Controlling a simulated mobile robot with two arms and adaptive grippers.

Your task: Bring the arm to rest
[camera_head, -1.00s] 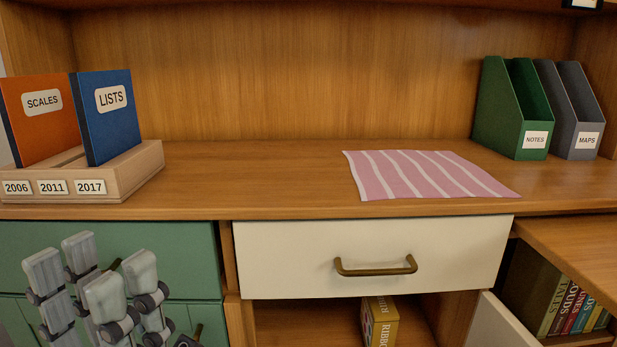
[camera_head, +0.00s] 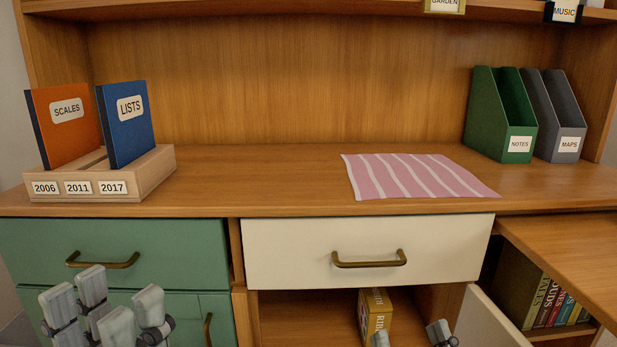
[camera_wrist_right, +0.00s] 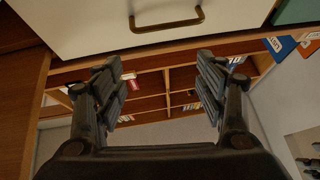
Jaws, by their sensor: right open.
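My left gripper (camera_head: 103,312) is at the lower left of the head view, in front of the green cabinet. Its pale fingers point up and stand apart, with nothing between them. My right gripper (camera_head: 409,338) shows only its fingertips at the bottom edge of the head view, below the white drawer and in front of the lower opening. In the right wrist view its dark fingers (camera_wrist_right: 164,88) are spread wide, with nothing held. There, the white drawer's handle (camera_wrist_right: 166,20) lies above and beyond the fingers.
The white drawer (camera_head: 290,250) and green drawer (camera_head: 180,250) look shut. A yellow box (camera_head: 376,318) stands in the lower opening, beside an open white door (camera_head: 490,325). A wooden leaf (camera_head: 570,250) juts out at right. The desktop holds a pink striped cloth (camera_head: 415,176).

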